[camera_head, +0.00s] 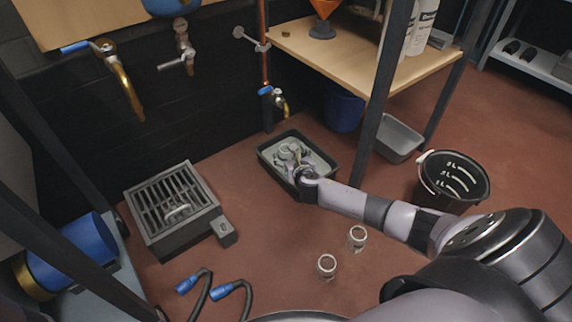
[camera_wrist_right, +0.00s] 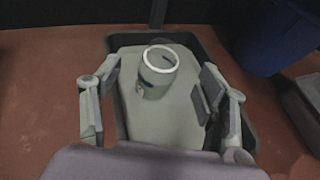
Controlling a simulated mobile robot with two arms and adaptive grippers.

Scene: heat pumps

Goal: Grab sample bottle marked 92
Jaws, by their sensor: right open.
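A small grey-green, open-topped cylindrical vessel (camera_wrist_right: 158,72) with a pale rim stands in a black tray (camera_wrist_right: 124,42) in the right wrist view. A dark mark shows on its side, but no number is legible. My right gripper (camera_wrist_right: 162,82) is open, its fingers apart on either side of the vessel, with gaps visible. In the head view, my right gripper (camera_head: 291,157) is over the tray (camera_head: 265,155) and partly hides what is in it. Two clear jars (camera_head: 327,266) (camera_head: 357,238) stand on the floor; their markings are unreadable. My left gripper is out of view.
A black bucket (camera_head: 452,180) and a grey bin (camera_head: 399,139) stand to the right. A dark table leg (camera_head: 377,95) rises just right of the tray, and a blue bucket (camera_head: 342,106) is behind it. A grated drain box (camera_head: 172,208) is at left. Blue-ended hoses (camera_head: 222,290) lie in front.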

